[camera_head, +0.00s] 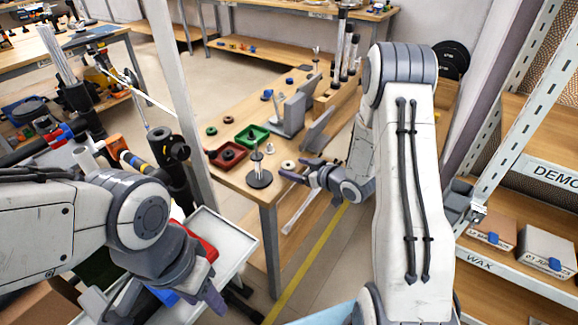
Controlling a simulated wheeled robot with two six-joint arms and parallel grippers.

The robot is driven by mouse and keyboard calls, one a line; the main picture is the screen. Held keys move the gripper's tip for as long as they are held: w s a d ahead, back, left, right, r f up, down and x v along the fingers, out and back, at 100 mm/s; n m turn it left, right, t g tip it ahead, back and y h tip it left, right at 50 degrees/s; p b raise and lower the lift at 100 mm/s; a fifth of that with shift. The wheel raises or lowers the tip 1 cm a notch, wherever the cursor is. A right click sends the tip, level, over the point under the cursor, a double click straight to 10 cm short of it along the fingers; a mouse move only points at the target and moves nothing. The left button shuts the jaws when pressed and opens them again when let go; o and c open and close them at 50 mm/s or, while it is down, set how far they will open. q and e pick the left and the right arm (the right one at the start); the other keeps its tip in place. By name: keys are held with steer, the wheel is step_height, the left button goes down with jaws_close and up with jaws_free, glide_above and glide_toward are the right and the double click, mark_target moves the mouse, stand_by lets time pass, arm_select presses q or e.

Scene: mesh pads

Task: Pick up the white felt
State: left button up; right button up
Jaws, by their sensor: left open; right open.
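A small pale ring-shaped pad (288,165), which may be the white felt, lies near the front right edge of the wooden table (240,182). I cannot tell its material. My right gripper (297,171) is open at the table's right edge, just right of the pale pad. Its fingers point left and look empty. Whether they touch the pad cannot be told. My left gripper (208,288) is open at the lower left, pointing down beside a white tray (236,245), far from the pad.
A red tray (228,156), a green tray (252,136) and a dark-based spindle stand (259,178) are close to the pad. Grey angled plates (292,116) stand behind. A metal shelf with boxes (487,232) is on the right. Floor shows between table and shelf.

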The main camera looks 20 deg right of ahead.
steer(key=shift+w+a+f, duration=0.25)
steer(key=shift+w, duration=0.25)
jaws_close()
steer(key=shift+r, duration=0.1)
